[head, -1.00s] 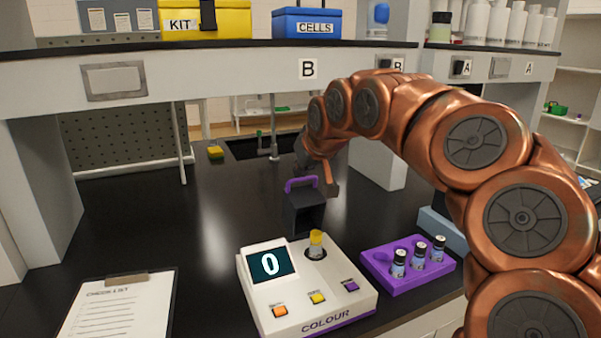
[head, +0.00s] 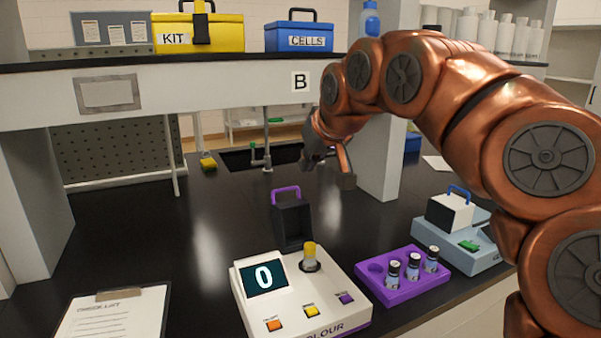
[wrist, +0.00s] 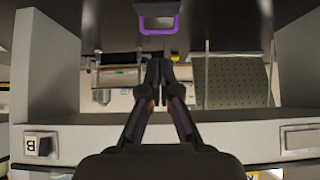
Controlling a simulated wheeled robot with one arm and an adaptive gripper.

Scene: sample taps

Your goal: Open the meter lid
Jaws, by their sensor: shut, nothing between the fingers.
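The white colour meter (head: 335,282) stands on the black bench, its screen reading 0. Its dark lid (head: 292,222) with a purple handle (head: 285,189) stands raised at the meter's back edge, hollow side facing me. A yellow-capped vial (head: 310,254) stands uncovered in the well. My gripper (head: 311,160) is beyond the lid and a little to its right, apart from the handle. In the wrist view my gripper (wrist: 158,68) is shut and empty, with the purple handle (wrist: 158,27) at the top, clear of the fingertips.
A purple rack (head: 402,278) with several vials sits right of the meter. A grey-blue device (head: 468,245) with a blue-handled block stands farther right. A clipboard (head: 115,315) lies at front left. A shelf (head: 215,90) and a post (head: 382,170) bound the space behind.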

